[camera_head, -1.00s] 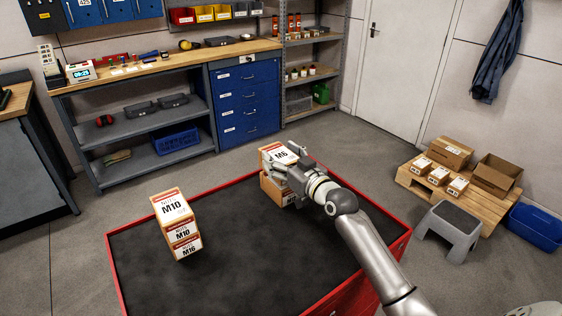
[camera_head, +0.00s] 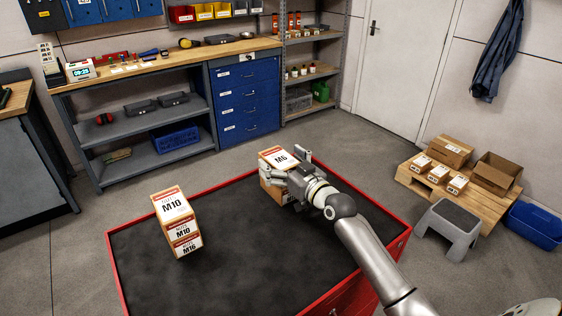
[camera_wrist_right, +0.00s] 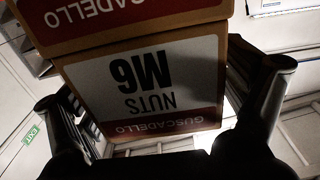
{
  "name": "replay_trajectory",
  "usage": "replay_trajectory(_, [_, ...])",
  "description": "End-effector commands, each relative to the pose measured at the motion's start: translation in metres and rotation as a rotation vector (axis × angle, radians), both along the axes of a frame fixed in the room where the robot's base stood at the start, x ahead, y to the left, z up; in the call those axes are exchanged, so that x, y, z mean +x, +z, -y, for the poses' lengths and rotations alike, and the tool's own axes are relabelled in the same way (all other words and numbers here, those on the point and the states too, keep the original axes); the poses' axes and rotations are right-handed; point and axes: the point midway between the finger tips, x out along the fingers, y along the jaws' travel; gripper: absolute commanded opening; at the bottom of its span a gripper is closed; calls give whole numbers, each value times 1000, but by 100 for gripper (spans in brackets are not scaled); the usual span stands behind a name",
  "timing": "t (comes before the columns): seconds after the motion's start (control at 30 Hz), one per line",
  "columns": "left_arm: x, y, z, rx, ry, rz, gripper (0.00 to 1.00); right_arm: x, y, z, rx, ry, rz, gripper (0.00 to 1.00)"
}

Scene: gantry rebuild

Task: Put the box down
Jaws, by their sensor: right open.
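Gaps show beside the fingers. My arm hides part of the lower box. My left gripper is not in view.
A stack of M10 and M16 boxes (camera_head: 178,222) stands on the left of the worktop. The middle and front of the worktop are clear. A pallet with cartons (camera_head: 410,182), a grey step stool (camera_head: 448,228) and a blue bin (camera_head: 535,226) are on the floor at right.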

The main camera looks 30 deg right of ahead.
Motion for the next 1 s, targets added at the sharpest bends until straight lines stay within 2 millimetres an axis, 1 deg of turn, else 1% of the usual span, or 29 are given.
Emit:
replay_trajectory(0.17, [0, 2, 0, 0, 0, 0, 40, -1, 3, 0, 1, 0, 0, 93])
replay_trajectory(0.27, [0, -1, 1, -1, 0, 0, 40, -12, 0, 2, 0, 0, -2, 93])
replay_trajectory(0.7, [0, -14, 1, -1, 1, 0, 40, -90, 0, 12, -1, 0, -2, 93])
replay_trajectory(0.83, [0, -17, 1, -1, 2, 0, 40, -106, 0, 15, -1, -1, -2, 93])
replay_trajectory(1.0, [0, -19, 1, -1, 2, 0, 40, -117, 2, 16, 1, 0, 0, 93])
